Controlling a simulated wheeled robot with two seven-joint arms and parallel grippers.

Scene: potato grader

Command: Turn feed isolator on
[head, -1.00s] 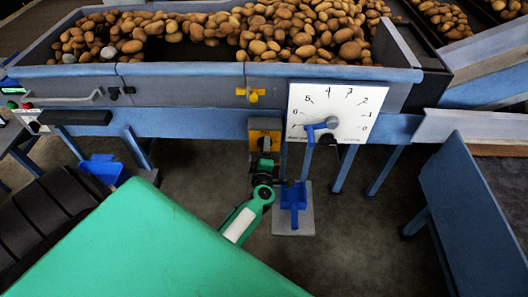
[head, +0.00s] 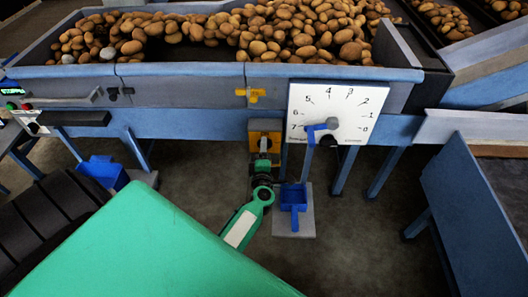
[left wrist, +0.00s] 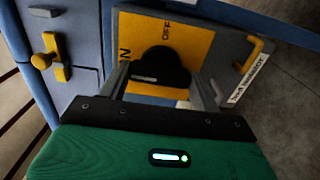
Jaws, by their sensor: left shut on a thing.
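The feed isolator is a grey box with a yellow plate (head: 254,138) on the blue frame below the hopper. In the left wrist view its yellow plate (left wrist: 137,32) carries OFF near the top and ON at the left edge, partly hidden. Its black rotary knob (left wrist: 160,68) has a white line that lies nearly level in that view, on the knob's left part. My left gripper (left wrist: 160,85) is shut on the knob, one finger on each side. In the head view the left gripper (head: 263,158) reaches up to the isolator, and the knob is mostly hidden. My right gripper is not in view.
A white dial (head: 335,108) with a blue pointer is right of the isolator. A yellow handle (head: 252,94) is above it. A yellow loop (left wrist: 252,52) sits beside the plate. Potatoes fill the hopper above.

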